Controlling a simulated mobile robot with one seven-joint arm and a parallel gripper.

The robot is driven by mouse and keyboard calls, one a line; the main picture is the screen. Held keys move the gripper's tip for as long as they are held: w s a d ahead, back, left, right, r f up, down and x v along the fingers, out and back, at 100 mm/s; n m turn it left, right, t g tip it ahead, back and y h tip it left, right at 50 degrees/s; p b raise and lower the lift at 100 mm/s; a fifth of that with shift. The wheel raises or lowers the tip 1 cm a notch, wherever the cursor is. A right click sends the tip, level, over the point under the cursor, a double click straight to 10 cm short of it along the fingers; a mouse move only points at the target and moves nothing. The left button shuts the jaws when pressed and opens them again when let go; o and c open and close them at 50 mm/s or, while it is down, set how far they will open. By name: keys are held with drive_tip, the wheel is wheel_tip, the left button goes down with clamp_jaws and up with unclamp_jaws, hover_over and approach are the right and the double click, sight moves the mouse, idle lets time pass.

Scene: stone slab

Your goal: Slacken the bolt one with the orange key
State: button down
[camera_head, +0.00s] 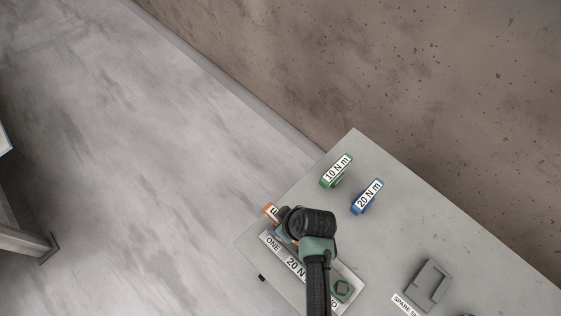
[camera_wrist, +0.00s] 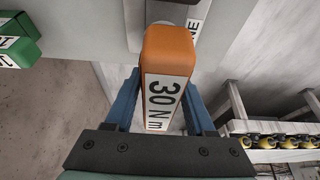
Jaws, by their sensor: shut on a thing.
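The orange key with a "30 N m" label (camera_wrist: 168,48) fills the middle of the wrist view. My gripper (camera_wrist: 165,88) is shut on its handle, with a blue finger on each side. In the head view only an orange end of the key (camera_head: 269,209) shows beside my arm. The plate (camera_head: 268,237) with "ONE", "20 N" and a partly hidden second label lies under my arm. Bolt one is hidden there, and whether the key sits on it cannot be seen.
A green "10 N m" key (camera_head: 336,171) and a blue "20 N m" key (camera_head: 367,197) stand on the slab (camera_head: 400,225) behind. A grey block (camera_head: 428,286) by a "SPARE" label is at the right. Yellow-and-black items (camera_wrist: 285,141) line a shelf beyond.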

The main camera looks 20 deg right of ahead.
drive_tip(key=shift+r+p, duration=0.4)
drive_tip(key=shift+r, duration=0.25)
wheel_tip(320, 180, up, 5)
drive_tip(key=p, duration=0.4)
drive_tip(key=shift+p, duration=0.35)
